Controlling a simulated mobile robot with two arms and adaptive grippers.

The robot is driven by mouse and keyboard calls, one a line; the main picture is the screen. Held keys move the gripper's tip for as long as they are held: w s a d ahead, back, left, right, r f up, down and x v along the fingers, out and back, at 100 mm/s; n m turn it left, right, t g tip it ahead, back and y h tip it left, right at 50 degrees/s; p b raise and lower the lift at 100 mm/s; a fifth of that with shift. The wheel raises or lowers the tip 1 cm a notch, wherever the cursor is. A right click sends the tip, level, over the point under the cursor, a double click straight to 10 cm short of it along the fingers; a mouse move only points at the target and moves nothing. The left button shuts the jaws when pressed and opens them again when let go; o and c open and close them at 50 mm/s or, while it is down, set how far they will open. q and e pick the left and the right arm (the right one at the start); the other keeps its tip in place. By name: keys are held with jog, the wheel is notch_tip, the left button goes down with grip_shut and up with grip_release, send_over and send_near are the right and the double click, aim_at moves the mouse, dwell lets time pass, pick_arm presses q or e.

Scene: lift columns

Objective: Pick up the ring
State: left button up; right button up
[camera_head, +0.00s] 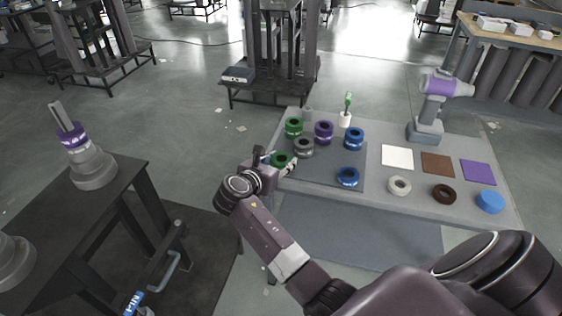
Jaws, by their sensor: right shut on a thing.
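My right gripper (279,164) is at the left edge of the work table, shut on a green ring (281,158). The fingers partly hide this ring, and I cannot tell whether it is clear of the dark mat. Another green ring (293,126), a purple ring (323,131), a grey ring (304,147) and two blue rings (354,138) (347,176) sit on or by the mat. A white ring (399,185) and a brown ring (444,193) lie to the right. My left gripper is not in view.
The grey table (470,148) also holds white (397,157), brown (437,163) and purple (478,172) squares, a blue round piece (490,201), a purple-and-grey device (438,103) and a green-topped item (348,108). A dark table (128,176) stands left, with floor between.

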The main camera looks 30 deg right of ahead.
notch_tip(320, 180, up, 20)
jog(key=p, duration=0.1)
dwell(0.7)
